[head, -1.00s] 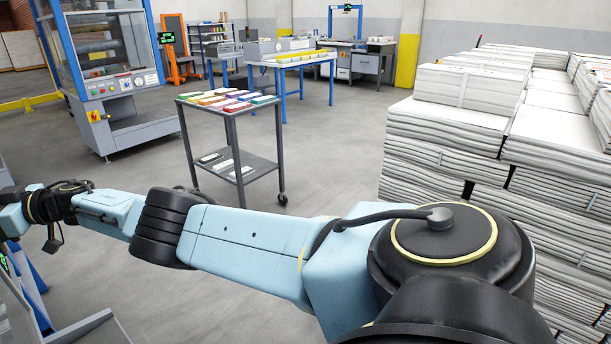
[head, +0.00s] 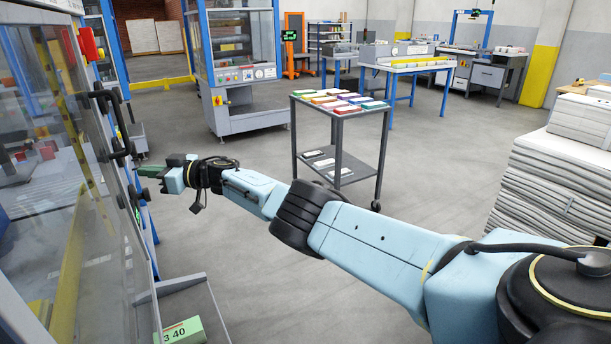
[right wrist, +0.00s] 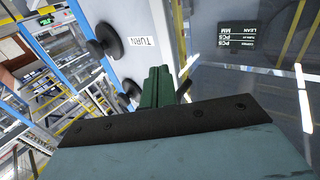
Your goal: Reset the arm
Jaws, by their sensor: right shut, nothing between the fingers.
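My right arm reaches across the head view from the lower right to the left. Its gripper (head: 150,172) has green fingers and points at the front of a glass-fronted machine (head: 138,235) at the left edge. In the right wrist view the green fingers (right wrist: 157,88) are together with nothing between them. Black round knobs (right wrist: 104,42) and a "TURN" label (right wrist: 141,41) on the machine lie close beyond them. I cannot tell whether the fingertips touch the machine. My left gripper is not in view.
A black handle (head: 112,122) sticks out from the machine near my gripper. A dark cart (head: 341,113) with coloured packs stands beyond the arm. Paper stacks (head: 555,190) stand at right. The grey floor between is open.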

